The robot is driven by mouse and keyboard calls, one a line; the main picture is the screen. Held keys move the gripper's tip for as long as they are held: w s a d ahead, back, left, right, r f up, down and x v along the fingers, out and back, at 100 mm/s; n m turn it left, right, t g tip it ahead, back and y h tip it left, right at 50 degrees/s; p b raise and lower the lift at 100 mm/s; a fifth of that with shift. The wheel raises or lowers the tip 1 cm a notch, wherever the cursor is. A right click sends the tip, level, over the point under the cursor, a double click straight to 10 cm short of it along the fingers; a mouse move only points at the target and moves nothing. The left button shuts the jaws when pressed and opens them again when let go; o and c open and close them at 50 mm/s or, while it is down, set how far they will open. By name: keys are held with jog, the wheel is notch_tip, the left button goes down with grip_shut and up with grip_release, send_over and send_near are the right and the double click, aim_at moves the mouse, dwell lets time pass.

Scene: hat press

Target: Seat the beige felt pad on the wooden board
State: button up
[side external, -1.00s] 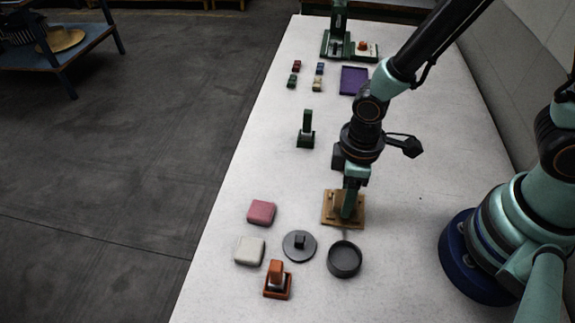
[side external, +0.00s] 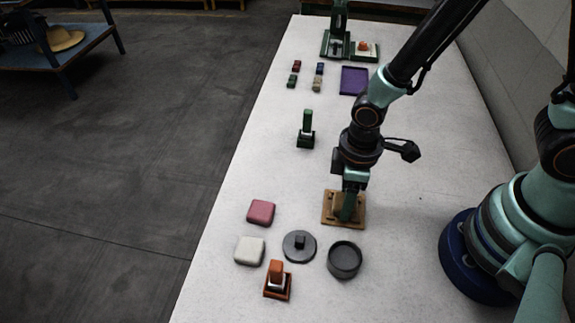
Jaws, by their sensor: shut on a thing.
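The wooden board (side external: 329,219) lies flat on the table near its middle. My gripper (side external: 347,215) points down over the board. It is shut on the beige felt pad (side external: 338,206), which shows only partly beside the green finger. The pad is over the board, at or very close to its surface. I cannot tell whether it touches the board or sits fully flat, since the finger covers much of it.
A green stand (side external: 306,130), small blocks and a purple tray (side external: 354,80) are behind.

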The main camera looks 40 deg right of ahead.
dwell(0.3)
jog(key=o, duration=1.4)
